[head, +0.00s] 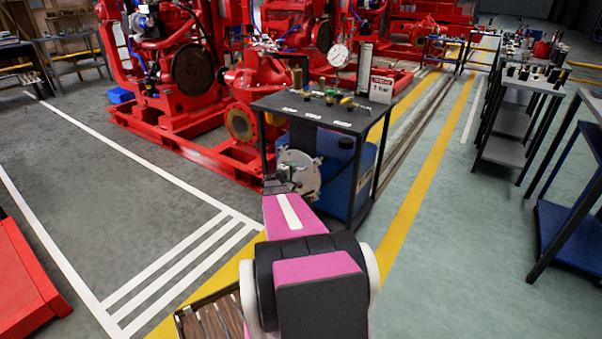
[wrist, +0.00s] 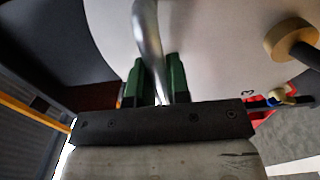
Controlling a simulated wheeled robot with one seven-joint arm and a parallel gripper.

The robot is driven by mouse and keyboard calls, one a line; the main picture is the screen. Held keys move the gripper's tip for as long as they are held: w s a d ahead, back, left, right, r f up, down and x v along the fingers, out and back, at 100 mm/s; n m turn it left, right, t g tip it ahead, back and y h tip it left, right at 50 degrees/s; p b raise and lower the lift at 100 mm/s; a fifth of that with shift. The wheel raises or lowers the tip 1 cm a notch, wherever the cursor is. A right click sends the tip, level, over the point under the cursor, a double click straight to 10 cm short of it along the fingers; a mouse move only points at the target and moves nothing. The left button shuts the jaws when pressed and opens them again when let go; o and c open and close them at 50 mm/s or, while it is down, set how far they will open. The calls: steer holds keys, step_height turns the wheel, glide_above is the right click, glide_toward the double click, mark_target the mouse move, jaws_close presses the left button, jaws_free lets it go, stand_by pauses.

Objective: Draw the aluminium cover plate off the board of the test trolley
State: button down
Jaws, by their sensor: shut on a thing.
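The aluminium cover plate (head: 301,172) is a pale round disc at the near side of the test trolley (head: 325,115), below its dark top. In the wrist view the plate (wrist: 215,45) fills much of the picture, with a bent metal bar handle (wrist: 146,35) in front of it. My gripper (wrist: 157,82) has its green fingers shut on this handle. In the head view my gripper (head: 278,186) is small and partly hidden by my arm. A dark board (head: 302,135) shows behind the plate's upper edge. I cannot tell whether plate and board touch.
A brass-coloured knob on a dark stem (wrist: 290,40) stands close at the right in the wrist view. A dial gauge (head: 339,56) and small fittings are on the trolley top. A blue tank (head: 345,180) is under it. Red pumpsets (head: 190,70) stand behind left.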

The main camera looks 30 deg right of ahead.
steer(key=shift+v, duration=1.9)
stand_by(0.8)
steer(key=shift+v, duration=2.35)
